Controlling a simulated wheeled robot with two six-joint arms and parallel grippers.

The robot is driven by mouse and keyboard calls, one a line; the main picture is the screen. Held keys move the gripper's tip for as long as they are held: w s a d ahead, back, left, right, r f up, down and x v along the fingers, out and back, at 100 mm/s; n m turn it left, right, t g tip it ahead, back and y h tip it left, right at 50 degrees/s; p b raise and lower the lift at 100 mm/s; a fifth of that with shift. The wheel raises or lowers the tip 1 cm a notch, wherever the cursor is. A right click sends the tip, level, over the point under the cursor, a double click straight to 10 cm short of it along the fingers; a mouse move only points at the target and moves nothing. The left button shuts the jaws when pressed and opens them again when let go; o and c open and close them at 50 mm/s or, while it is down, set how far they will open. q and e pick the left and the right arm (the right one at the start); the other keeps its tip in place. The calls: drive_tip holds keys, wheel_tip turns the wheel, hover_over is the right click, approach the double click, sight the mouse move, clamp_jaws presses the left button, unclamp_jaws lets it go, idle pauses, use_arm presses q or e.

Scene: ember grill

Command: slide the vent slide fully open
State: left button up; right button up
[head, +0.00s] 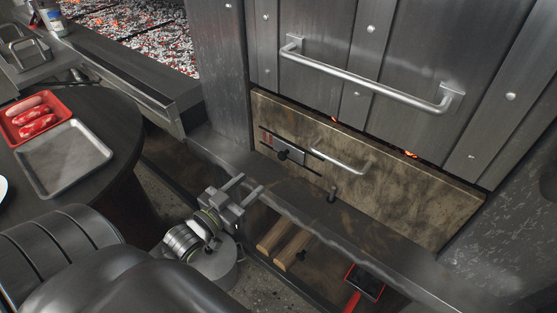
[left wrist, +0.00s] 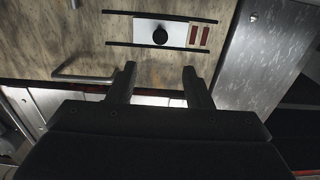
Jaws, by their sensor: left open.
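The vent slide (head: 293,154) is a small pale plate with a black knob (head: 284,154). It sits between two dark rails on the brown lower panel. Two reddish slots (head: 266,139) show at its left end in the head view. In the left wrist view the vent slide (left wrist: 144,38) appears the other way round, with the knob (left wrist: 160,36) in the middle and the reddish slots (left wrist: 198,36) at right. My left gripper (head: 248,188) is open and empty, in front of and below the panel, apart from the knob. Its spread fingers (left wrist: 158,78) show below the knob in the wrist view.
A bar handle (head: 337,161) sits right of the vent slide on the panel (head: 400,185). A long handle (head: 365,82) crosses the metal door above. A ledge (head: 300,205) runs below, with wood pieces (head: 285,243) under it. A round table (head: 110,110) holds trays at left.

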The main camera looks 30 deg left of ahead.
sight(280, 157)
use_arm(q)
drive_tip(key=w, duration=0.3)
drive_tip(key=w+b, duration=0.1)
drive_tip(key=w, duration=0.3)
drive_tip(key=w+d+b, duration=0.1)
drive_tip(key=w, duration=0.3)
drive_tip(key=shift+w, duration=0.85)
use_arm(e)
drive_tip(key=shift+w+d+f, duration=0.15)
drive_tip(key=shift+w+f, duration=0.45)
drive_tip(key=shift+w, duration=0.25)
use_arm(q)
drive_tip(key=c, duration=1)
clamp_jaws()
use_arm(e)
drive_tip(key=shift+w, duration=0.15)
